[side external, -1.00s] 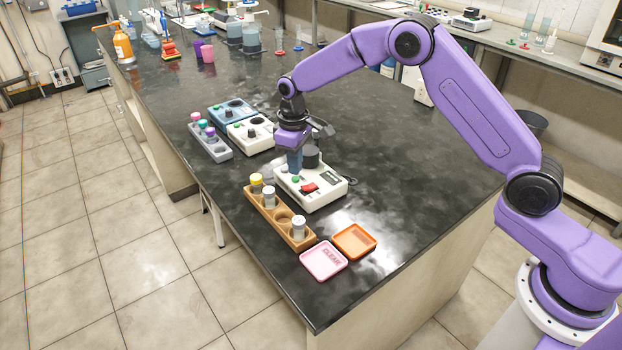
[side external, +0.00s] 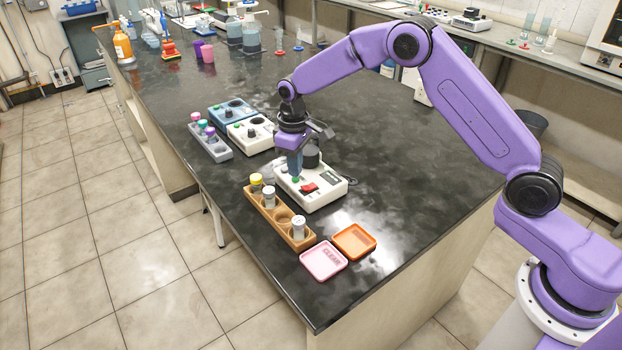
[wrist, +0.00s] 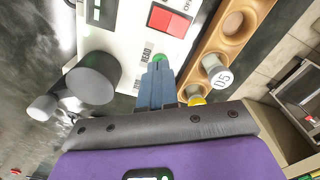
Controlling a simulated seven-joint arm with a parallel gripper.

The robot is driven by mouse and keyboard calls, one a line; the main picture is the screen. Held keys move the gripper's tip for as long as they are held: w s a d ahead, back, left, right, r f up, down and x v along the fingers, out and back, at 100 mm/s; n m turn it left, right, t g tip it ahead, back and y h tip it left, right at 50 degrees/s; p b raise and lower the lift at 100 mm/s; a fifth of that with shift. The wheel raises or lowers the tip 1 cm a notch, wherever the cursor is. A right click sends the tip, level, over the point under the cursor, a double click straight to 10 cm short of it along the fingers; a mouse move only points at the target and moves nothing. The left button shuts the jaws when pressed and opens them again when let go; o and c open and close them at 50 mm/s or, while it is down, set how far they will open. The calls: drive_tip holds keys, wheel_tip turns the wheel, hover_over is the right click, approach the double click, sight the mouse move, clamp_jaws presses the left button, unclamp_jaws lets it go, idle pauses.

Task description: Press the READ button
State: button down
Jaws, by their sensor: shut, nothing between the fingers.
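The white instrument (side external: 322,200) stands on the dark bench with a red rocker switch (side external: 309,188), a small display and a dark round cap (wrist: 93,78). The green button (wrist: 159,57) is beside the printed word READ in the wrist view; its edge also shows in the side view (side external: 296,180). My gripper (side external: 295,176) points down over the instrument, its fingers shut and empty. In the wrist view the fingertips (wrist: 158,67) overlap the near side of the green button and hide part of it. I cannot tell whether they touch it.
A wooden rack (side external: 272,218) with several capped vials stands close in front of the instrument. A pink tray (side external: 323,272) and an orange tray (side external: 354,254) lie near the bench corner. Another white instrument (side external: 262,142), a blue one (side external: 232,104) and a grey rack (side external: 222,152) stand behind.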

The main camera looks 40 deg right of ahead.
drive_tip(key=shift+f, duration=0.65)
drive_tip(key=shift+r, duration=3.8)
drive_tip(key=shift+s, duration=0.1)
drive_tip(key=s+a+r+n, duration=0.1)
drive_tip(key=s+r+n, duration=0.15)
drive_tip(key=s, duration=0.65)
drive_tip(key=s+a+r+n, duration=0.1)
drive_tip(key=s+r, duration=0.3)
drive_tip(key=s, duration=0.6)
drive_tip(key=s+d+n, duration=0.1)
drive_tip(key=s+d, duration=0.2)
drive_tip(key=s, duration=0.4)
drive_tip(key=s+d+f+n, duration=0.1)
drive_tip(key=s+d, duration=0.3)
drive_tip(key=s, duration=0.3)
drive_tip(key=s+d+n, duration=0.1)
drive_tip(key=s+d, duration=0.2)
drive_tip(key=s, duration=0.5)
drive_tip(key=shift+d+f, duration=0.15)
drive_tip(key=shift+d, duration=0.1)
